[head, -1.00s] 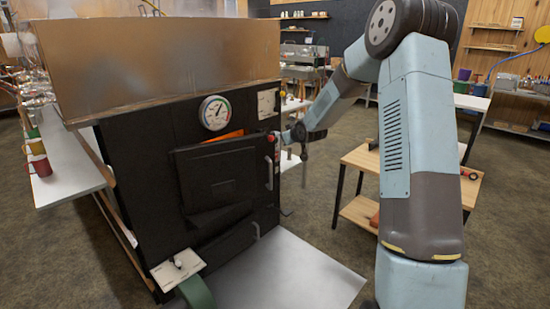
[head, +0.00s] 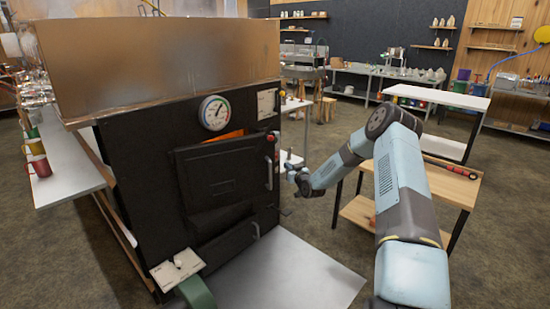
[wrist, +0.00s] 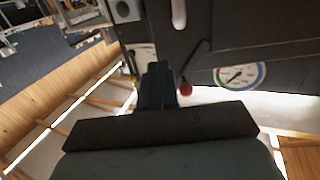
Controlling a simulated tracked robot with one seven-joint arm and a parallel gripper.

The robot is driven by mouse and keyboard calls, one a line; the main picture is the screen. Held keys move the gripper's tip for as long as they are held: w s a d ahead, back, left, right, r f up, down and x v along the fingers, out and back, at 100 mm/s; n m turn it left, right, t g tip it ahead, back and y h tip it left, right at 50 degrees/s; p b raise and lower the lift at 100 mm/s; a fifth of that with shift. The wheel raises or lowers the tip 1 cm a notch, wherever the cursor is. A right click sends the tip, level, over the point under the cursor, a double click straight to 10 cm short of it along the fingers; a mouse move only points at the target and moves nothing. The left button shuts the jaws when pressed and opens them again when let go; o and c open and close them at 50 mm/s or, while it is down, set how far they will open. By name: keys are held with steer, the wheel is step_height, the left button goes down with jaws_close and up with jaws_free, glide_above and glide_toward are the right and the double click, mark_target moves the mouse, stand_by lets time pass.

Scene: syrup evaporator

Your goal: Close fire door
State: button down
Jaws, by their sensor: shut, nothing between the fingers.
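The fire door (head: 222,180) is a black panel on the evaporator's dark front, with a pale upright handle (head: 268,173) at its right edge. It stands ajar: an orange glow shows above its top edge. My gripper (head: 293,178) is to the right of the door and its handle, apart from them in the head view; its fingers are small there. In the wrist view my gripper (wrist: 158,72) is shut and empty, with a red knob (wrist: 186,89) just right of it. Whether it touches the evaporator front is unclear.
A round gauge (head: 214,112) sits above the door. A lower black door with a handle (head: 255,231) is below. A pale metal plate (head: 290,275) lies on the floor in front. A wooden table (head: 450,185) stands right, behind my arm. A white shelf (head: 65,165) runs along the left.

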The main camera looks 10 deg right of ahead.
mark_target(273, 153)
steer(key=x, duration=1.3)
steer(key=shift+w+f, duration=0.15)
steer(key=shift+w, duration=0.35)
